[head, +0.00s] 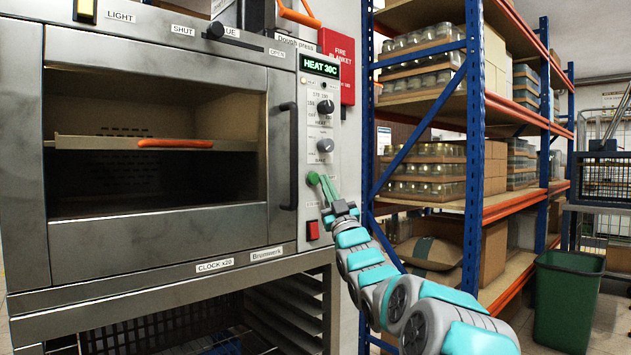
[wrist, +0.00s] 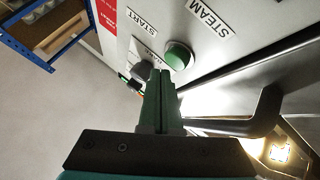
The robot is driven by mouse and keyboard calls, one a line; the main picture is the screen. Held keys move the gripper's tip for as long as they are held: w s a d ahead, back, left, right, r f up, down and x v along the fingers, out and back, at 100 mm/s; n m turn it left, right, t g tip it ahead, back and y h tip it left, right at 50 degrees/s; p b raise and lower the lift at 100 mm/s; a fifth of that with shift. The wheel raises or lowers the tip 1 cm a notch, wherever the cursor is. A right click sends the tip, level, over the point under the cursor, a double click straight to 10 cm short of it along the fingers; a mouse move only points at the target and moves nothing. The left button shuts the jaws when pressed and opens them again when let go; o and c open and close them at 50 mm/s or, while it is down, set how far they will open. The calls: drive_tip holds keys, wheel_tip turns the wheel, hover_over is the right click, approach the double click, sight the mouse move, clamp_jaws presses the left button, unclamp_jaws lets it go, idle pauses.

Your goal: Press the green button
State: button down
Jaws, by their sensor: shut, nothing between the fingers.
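In the wrist view the green button (wrist: 178,55) sits near the printed words START and STEAM. My gripper (head: 325,181) is shut and empty, its green fingers pointing at the panel just right of the button. In the wrist view the tips of my gripper (wrist: 161,73) lie just below and left of the button. I cannot tell whether they touch the panel.
A red switch (head: 312,230) sits below the button, and a dark vertical door handle (head: 289,156) stands out to its left. The oven display (head: 320,67) reads HEAT 30C. A blue shelf rack (head: 474,120) with jars and a green bin (head: 567,300) stand to the right.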

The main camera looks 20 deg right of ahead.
drive_tip(key=s, duration=0.1)
drive_tip(key=s+d+b, duration=0.1)
drive_tip(key=s, duration=0.2)
drive_tip(key=shift+s+d+b, duration=0.35)
drive_tip(key=shift+b, duration=0.05)
idle(0.6)
